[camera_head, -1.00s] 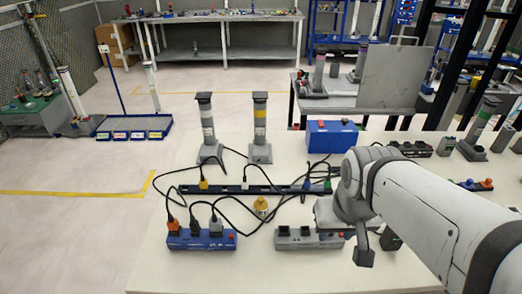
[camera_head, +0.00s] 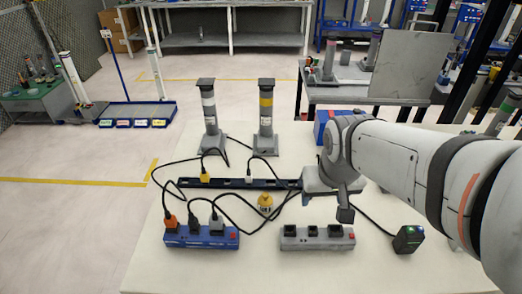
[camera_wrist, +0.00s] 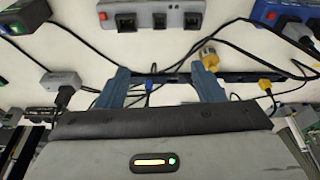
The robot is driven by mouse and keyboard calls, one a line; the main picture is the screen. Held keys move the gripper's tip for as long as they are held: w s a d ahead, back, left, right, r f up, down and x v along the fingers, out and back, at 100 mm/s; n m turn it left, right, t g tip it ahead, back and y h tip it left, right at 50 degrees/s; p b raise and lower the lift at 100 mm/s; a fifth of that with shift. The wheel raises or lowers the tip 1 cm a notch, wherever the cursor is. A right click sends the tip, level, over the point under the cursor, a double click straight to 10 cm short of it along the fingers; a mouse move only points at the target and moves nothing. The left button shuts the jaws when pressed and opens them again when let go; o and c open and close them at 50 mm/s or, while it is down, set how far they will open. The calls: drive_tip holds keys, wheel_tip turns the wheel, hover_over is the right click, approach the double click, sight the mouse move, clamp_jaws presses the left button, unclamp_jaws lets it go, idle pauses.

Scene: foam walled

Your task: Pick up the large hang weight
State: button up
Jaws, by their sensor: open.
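A yellow, brass-coloured piece (camera_head: 265,204), which looks like the hang weight, stands on the white table between the blue and grey power strips, near the long dark strip. In the wrist view, the yellow piece (camera_wrist: 209,55) is close to the tip of the right-hand finger, with cables around it. I cannot tell whether they touch. My gripper (camera_wrist: 161,80) is open, with no weight between its fingers; the long dark strip and a thin blue cable show beyond the gap. In the head view, my gripper (camera_head: 342,205) is right of the yellow piece, above the table.
A blue power strip (camera_head: 201,237) with plugs and a grey power strip (camera_head: 317,238) lie at the front. The dark strip (camera_head: 240,184) runs behind them. Black cables loop around the yellow piece. Two posts, white-banded (camera_head: 210,115) and yellow-banded (camera_head: 266,115), stand behind.

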sight(266, 197)
drive_tip(key=shift+o, duration=0.6)
drive_tip(key=w+a+f+b, duration=0.3)
drive_tip(key=w+a+f, duration=0.2)
drive_tip(key=w+f, duration=0.1)
drive_tip(key=shift+w+a+f+n+t, duration=0.15)
drive_tip(key=shift+w+f+n+t, duration=0.15)
drive_tip(key=shift+w, duration=0.05)
drive_tip(key=shift+t+y, duration=0.3)
drive_tip(key=shift+y, duration=0.1)
drive_tip(key=w+a+f+b, duration=0.1)
drive_tip(key=a, duration=0.1)
drive_tip(key=w+a+f+b, duration=0.1)
drive_tip(key=w+a+f, duration=0.3)
drive_tip(key=shift+a+b, duration=0.35)
drive_tip(key=shift+b, duration=0.05)
drive_tip(key=x, duration=0.7)
drive_tip(key=shift+s+d+f+b, duration=0.1)
drive_tip(key=shift+d+f+b, duration=0.1)
drive_tip(key=shift+b, duration=0.15)
drive_tip(key=shift+c, duration=0.5)
drive_tip(key=shift+r, duration=0.1)
drive_tip(key=c, duration=1.3)
